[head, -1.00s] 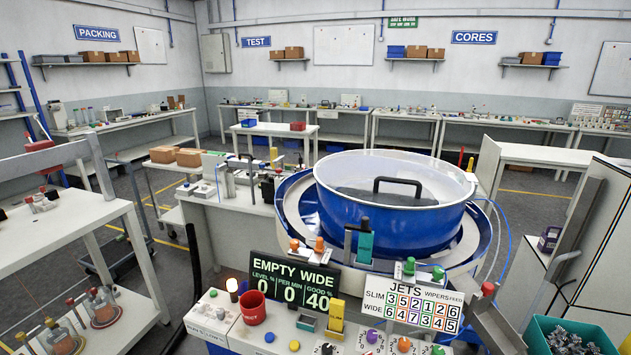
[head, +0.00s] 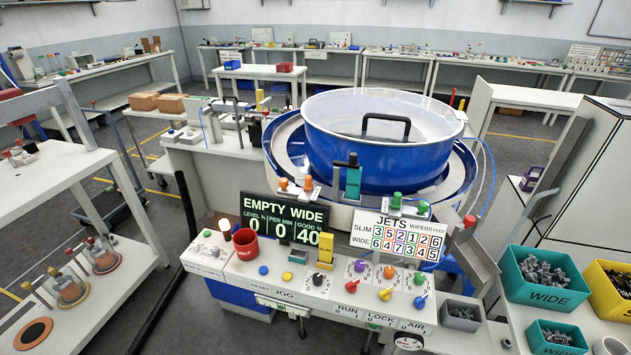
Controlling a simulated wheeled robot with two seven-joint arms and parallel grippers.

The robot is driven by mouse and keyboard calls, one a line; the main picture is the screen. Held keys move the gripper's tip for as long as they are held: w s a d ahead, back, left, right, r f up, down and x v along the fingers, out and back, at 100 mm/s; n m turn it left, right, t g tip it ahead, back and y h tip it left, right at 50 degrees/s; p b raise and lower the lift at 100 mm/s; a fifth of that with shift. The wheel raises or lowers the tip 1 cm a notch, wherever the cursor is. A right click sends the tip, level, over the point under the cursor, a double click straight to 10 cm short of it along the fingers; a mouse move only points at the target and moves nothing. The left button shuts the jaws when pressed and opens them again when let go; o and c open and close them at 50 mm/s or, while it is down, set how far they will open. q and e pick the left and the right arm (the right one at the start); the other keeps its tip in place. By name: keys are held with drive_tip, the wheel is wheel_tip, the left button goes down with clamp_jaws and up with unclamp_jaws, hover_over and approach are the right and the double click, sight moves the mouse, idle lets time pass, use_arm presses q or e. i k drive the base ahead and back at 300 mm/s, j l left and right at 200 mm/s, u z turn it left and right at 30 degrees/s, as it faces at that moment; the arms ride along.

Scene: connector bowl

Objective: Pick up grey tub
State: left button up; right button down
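A small grey tub (head: 461,316) stands at the right end of the control console (head: 240,272), below the grey chute. It is open at the top, and its inside looks dark grey; I cannot tell its contents clearly. Neither of my grippers can be made out in the head view.
To the right are a large teal bin (head: 545,293) marked WIDE, a smaller teal bin (head: 557,341) and a yellow bin (head: 603,299).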

sight(463, 316)
drive_tip(key=k+l, duration=0.1)
drive_tip(key=k+l+z, duration=0.1)
drive_tip(key=z, duration=0.3)
drive_tip(key=l+z, duration=0.2)
drive_tip(key=z, duration=0.2)
drive_tip(key=l+z, duration=0.2)
drive_tip(key=z, duration=0.25)
drive_tip(key=l+z, duration=0.25)
drive_tip(key=z, duration=0.15)
